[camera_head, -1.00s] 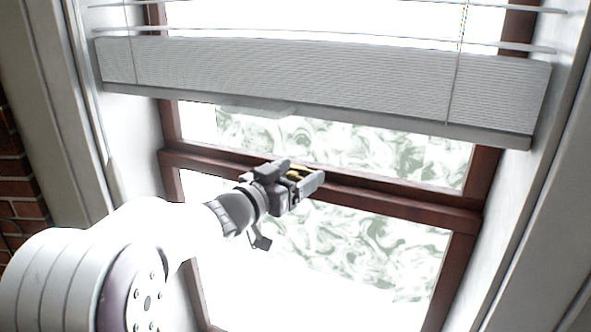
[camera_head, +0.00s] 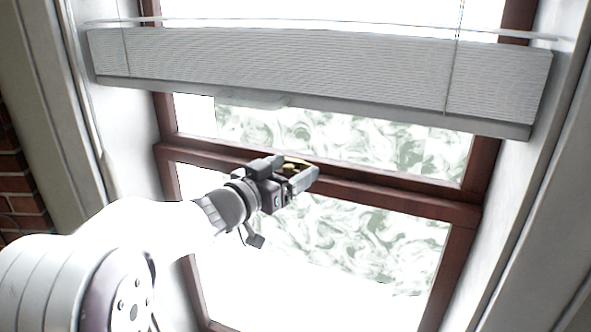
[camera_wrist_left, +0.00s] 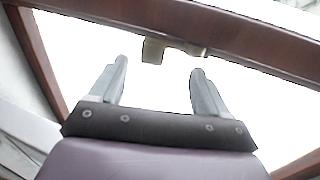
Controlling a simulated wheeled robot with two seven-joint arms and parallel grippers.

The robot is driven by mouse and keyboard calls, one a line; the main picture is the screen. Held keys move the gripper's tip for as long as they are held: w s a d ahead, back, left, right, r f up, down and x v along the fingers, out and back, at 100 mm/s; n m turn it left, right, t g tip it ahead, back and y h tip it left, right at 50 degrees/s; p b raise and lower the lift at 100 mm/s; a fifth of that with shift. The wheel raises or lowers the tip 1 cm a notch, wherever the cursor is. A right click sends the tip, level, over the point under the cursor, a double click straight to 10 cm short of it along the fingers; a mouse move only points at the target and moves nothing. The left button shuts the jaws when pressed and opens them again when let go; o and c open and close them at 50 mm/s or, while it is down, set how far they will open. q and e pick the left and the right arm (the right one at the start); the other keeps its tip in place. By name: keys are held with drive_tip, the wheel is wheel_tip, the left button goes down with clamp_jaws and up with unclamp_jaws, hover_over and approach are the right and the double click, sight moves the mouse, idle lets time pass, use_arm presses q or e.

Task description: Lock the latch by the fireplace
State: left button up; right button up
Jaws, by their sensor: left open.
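The brass latch (camera_head: 294,164) sits on the brown middle rail of the window. In the head view my left gripper partly hides it. In the left wrist view the latch (camera_wrist_left: 153,50) hangs at the rail's lower edge, with a longer brass part to its right. My left gripper (camera_head: 288,171) is at the rail, close to the latch. In the wrist view its two fingers (camera_wrist_left: 160,66) stand apart with nothing between them, and the latch shows just beyond the tips. I cannot tell whether a finger touches it. My right gripper is not in view.
A raised grey blind (camera_head: 320,72) hangs above, with thin cords. The brown window frame (camera_head: 400,200) holds bright panes above and below the rail. White side walls (camera_head: 520,190) close in the recess. Red brick (camera_head: 22,180) shows at the far left.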

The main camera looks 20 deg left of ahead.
use_arm(q)
drive_tip(key=b+v, duration=0.2)
drive_tip(key=v, duration=0.9)
drive_tip(key=shift+b, duration=0.3)
drive_tip(key=shift+s+f, duration=0.1)
drive_tip(key=shift+s, duration=0.05)
drive_tip(key=p+x, duration=0.4)
drive_tip(key=x, duration=0.8)
drive_tip(key=shift+f, duration=0.2)
drive_tip(key=shift+w+d, duration=0.15)
drive_tip(key=shift+w, duration=0.25)
